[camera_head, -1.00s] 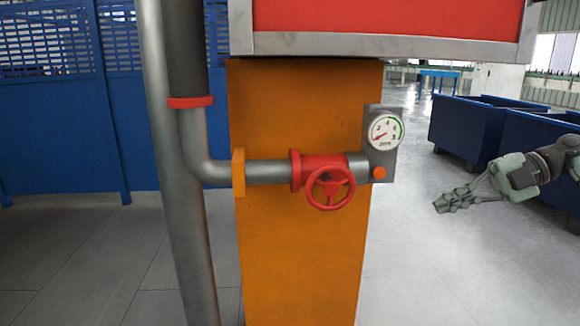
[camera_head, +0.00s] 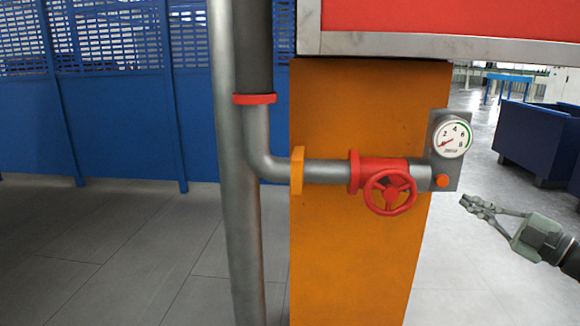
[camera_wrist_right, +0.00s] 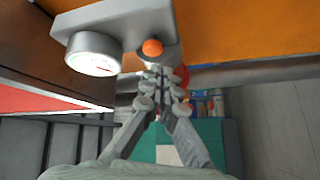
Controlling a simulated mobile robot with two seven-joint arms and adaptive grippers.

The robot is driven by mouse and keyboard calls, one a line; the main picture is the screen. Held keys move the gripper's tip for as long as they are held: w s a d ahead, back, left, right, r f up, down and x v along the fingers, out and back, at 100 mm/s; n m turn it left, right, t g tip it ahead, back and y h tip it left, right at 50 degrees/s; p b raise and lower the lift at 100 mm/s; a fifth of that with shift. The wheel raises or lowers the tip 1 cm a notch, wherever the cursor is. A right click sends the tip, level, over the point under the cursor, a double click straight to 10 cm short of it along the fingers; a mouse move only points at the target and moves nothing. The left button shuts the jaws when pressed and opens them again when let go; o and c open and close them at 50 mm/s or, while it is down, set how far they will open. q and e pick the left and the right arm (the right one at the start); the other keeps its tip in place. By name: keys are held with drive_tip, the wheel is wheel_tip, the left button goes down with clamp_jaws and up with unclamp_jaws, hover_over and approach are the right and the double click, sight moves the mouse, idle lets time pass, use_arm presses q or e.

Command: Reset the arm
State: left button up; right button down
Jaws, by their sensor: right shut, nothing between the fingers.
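My right gripper (camera_head: 477,206) is shut and empty at the right of the head view, to the right of the orange post and apart from it in that picture. In the right wrist view its fingers (camera_wrist_right: 163,82) are together, with the orange button (camera_wrist_right: 152,48) just beyond their tips. A gap or contact there cannot be told. The red valve wheel (camera_head: 390,192) is on the grey pipe (camera_head: 326,171) in front of the orange post (camera_head: 340,250). The round gauge (camera_head: 452,137) sits above the orange button (camera_head: 442,181) on a grey plate. My left gripper is not in view.
A red panel with a grey frame (camera_head: 440,45) overhangs the post. A vertical grey pipe (camera_head: 236,230) stands to its left. Blue wall panels (camera_head: 120,130) are behind on the left. Dark blue bins (camera_head: 540,140) stand at the right. Grey floor (camera_head: 130,250) is clear at the left.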

drive_tip(key=w+d+r+m+t+h, duration=0.1)
drive_tip(key=w+d+m+t+h, duration=0.3)
drive_tip(key=d+m+h, duration=0.55)
drive_tip(key=s+d+f+m+g+h, duration=0.4)
drive_tip(key=d+f+g+h, duration=0.25)
drive_tip(key=d, duration=0.35)
drive_tip(key=s+d+f+m+g+h, duration=0.45)
drive_tip(key=d+f, duration=0.25)
drive_tip(key=d, duration=0.2)
drive_tip(key=s+a+f+g+y, duration=0.1)
drive_tip(key=s+a+f, duration=0.3)
drive_tip(key=f, duration=0.5)
drive_tip(key=s+a+f+g+y, duration=0.1)
drive_tip(key=s+a+f+y, duration=0.15)
drive_tip(key=a+f, duration=0.55)
drive_tip(key=s+a+f+g, duration=0.1)
drive_tip(key=s+a+f, duration=0.25)
drive_tip(key=f, duration=0.55)
drive_tip(key=s+a+f+g+y, duration=0.2)
drive_tip(key=s+a+f, duration=0.7)
drive_tip(key=s+a, duration=0.2)
drive_tip(key=s+a+f+g+y, duration=0.1)
drive_tip(key=s+a+f+y, duration=0.1)
drive_tip(key=s+a+f, duration=0.7)
drive_tip(key=s+a, duration=0.2)
drive_tip(key=a, duration=0.3)
drive_tip(key=shift+s+g+y, duration=0.2)
drive_tip(key=shift+g+y, duration=0.2)
